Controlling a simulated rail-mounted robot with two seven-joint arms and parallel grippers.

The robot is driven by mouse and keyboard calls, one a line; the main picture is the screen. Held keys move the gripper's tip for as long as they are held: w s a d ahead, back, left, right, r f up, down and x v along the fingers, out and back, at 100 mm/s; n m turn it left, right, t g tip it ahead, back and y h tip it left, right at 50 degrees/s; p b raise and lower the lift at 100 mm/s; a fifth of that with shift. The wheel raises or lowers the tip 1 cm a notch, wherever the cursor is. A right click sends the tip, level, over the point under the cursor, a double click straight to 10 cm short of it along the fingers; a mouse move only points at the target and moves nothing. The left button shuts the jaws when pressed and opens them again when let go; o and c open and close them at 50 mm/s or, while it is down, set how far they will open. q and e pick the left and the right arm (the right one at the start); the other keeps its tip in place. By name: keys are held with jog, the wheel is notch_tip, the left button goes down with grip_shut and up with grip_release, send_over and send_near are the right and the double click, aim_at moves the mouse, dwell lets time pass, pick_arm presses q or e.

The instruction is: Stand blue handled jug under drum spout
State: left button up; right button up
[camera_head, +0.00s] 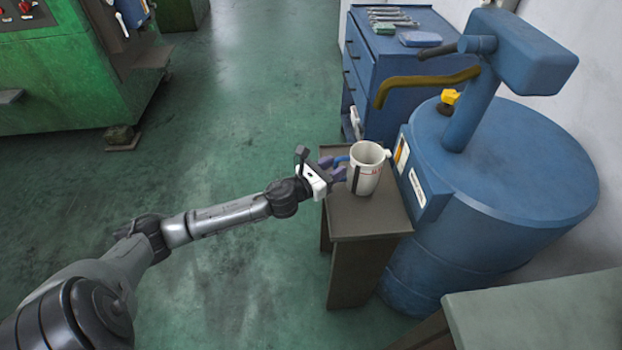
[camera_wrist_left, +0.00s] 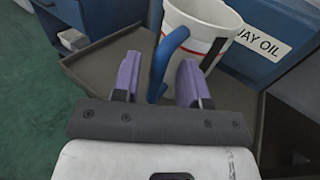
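The white jug (camera_head: 369,172) with a blue handle stands upright on a small brown stand beside the blue drum (camera_head: 520,165). It also shows in the left wrist view (camera_wrist_left: 196,28), its blue handle (camera_wrist_left: 164,58) facing me. The drum's spout, a curved ochre pipe (camera_head: 425,82), comes from the pump head, its downturned end above and behind the jug in the head view. My left gripper (camera_head: 333,170) is at the jug's handle side. Its purple fingers (camera_wrist_left: 160,75) are apart, one on each side of the handle, with gaps visible. My right gripper is out of view.
The brown stand (camera_head: 352,218) has a small bare top around the jug. A blue tool cabinet (camera_head: 370,75) with wrenches is behind it. A grey-green bench (camera_head: 540,318) is at the lower right. Green floor is clear on the left, before a green machine (camera_head: 60,85).

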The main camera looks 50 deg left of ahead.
pick_arm(q)
jog(key=s+p, duration=0.2)
jog(key=s, duration=0.9)
jog(key=s+d+f+n+g+y, duration=0.55)
jog(key=s+f+n, duration=0.35)
jog(key=n, duration=1.1)
jog(key=s+d+f+n+g+h, duration=0.2)
jog(key=s+d+n+g, duration=0.2)
jog(key=s+d+n, duration=0.2)
jog(key=s+d+f+n+g+h, duration=0.2)
jog(key=s+d+n+g+h, duration=0.1)
jog(key=s+d+n+g, duration=0.2)
jog(key=s+d+n, duration=0.2)
jog(key=n, duration=0.1)
jog(key=shift+s+f, duration=0.3)
jog(key=shift+s, duration=0.05)
